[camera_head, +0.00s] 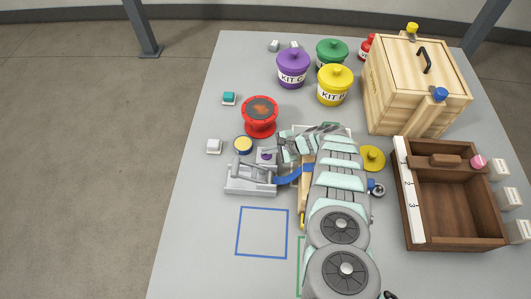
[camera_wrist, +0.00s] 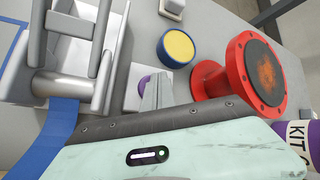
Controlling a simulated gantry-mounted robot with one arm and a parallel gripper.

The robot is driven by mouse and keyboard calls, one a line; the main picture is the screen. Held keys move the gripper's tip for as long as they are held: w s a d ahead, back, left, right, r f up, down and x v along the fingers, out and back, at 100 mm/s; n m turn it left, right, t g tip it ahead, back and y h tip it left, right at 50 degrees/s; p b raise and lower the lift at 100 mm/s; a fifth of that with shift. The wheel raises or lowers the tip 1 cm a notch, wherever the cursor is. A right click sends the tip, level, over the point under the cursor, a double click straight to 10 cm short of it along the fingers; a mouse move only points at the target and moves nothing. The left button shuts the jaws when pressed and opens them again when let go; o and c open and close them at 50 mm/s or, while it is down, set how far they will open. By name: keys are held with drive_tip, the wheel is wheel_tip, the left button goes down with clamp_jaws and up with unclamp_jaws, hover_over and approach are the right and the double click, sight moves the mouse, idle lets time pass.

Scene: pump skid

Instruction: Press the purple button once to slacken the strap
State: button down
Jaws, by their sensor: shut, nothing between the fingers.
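The purple button (camera_head: 265,155) sits on a small grey block beside the grey strap clamp (camera_head: 250,180). In the wrist view the purple button (camera_wrist: 144,84) is partly hidden behind my gripper (camera_wrist: 157,92), whose grey fingers are closed together with nothing between them. My gripper (camera_head: 281,152) is just right of the button in the head view. I cannot tell whether the fingertips touch it. The blue strap (camera_head: 288,177) runs from the clamp rightwards under my arm; it also shows in the wrist view (camera_wrist: 45,135).
A red flanged spool (camera_head: 260,117) and a yellow-topped round button (camera_head: 243,145) stand close behind. Purple, green and yellow kit tubs (camera_head: 293,67), a wooden crate (camera_head: 415,85) and a brown open tray (camera_head: 455,210) stand further off. A blue outlined square (camera_head: 262,232) on the table is empty.

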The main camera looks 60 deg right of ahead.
sight(270, 156)
drive_tip(key=shift+s+f, duration=0.2)
drive_tip(key=shift+f, duration=0.05)
drive_tip(key=shift+s+r+p, duration=0.25)
drive_tip(key=shift+r+p, duration=0.25)
drive_tip(key=shift+p, duration=0.1)
drive_tip(key=shift+s+r+p, duration=0.2)
drive_tip(key=shift+r+p, duration=0.25)
drive_tip(key=shift+p, duration=0.1)
wheel_tip(270, 156, up, 4)
drive_tip(key=p, duration=0.3)
drive_tip(key=shift+w+f, duration=0.1)
drive_tip(key=shift+r+p, duration=0.65)
drive_tip(key=shift+p, duration=0.1)
